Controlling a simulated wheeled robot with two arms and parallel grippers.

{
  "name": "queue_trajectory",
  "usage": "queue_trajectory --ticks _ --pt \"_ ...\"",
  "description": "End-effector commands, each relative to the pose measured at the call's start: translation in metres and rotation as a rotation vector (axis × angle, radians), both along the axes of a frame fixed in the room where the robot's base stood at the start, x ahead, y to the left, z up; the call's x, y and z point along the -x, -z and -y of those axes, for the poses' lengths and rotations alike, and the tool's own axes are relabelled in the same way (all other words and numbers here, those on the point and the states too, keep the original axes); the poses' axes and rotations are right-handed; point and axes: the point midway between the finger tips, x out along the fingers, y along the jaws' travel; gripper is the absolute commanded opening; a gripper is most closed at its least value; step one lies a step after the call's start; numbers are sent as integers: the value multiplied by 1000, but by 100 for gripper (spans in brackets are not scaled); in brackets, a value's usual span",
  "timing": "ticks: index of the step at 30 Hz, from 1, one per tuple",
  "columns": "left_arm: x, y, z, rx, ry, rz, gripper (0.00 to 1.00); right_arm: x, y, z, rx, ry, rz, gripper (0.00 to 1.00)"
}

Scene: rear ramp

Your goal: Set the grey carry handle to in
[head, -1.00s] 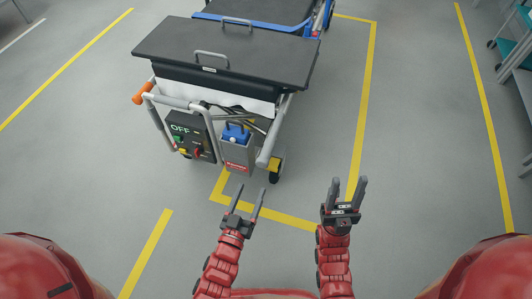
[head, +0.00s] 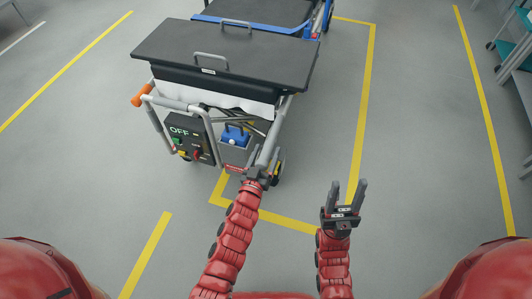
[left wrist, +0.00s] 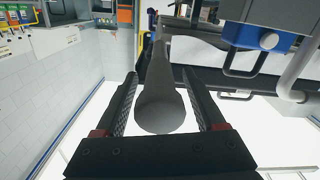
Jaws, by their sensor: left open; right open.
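The grey carry handle (head: 268,146) is a thick grey tube sticking out toward me at the right of the trolley's near end. My left gripper (head: 264,155) is at its near end, jaws open. In the left wrist view the handle's round end (left wrist: 160,112) lies between the two open fingers (left wrist: 160,78), with a visible gap on each side. My right gripper (head: 343,193) is open and empty, over bare floor to the right of the handle. Part of the handle's near end is hidden by my left gripper in the head view.
The trolley has a black top (head: 190,45). A dark box marked OFF (head: 186,138) and a grey unit with a blue top (head: 234,137) hang left of the handle. An orange grip (head: 139,97) is at the left corner.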

Motion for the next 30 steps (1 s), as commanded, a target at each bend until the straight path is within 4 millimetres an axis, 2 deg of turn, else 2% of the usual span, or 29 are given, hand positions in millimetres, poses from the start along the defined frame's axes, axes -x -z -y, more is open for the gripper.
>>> queue_trajectory --ticks 5,17,30 --pt "0 0 0 0 0 0 72 0 0 0 0 0 0 50" --pt "0 0 0 0 0 0 0 0 0 0 0 0 0 50" --pt "1 0 0 0 0 0 0 0 0 0 0 0 0 50"
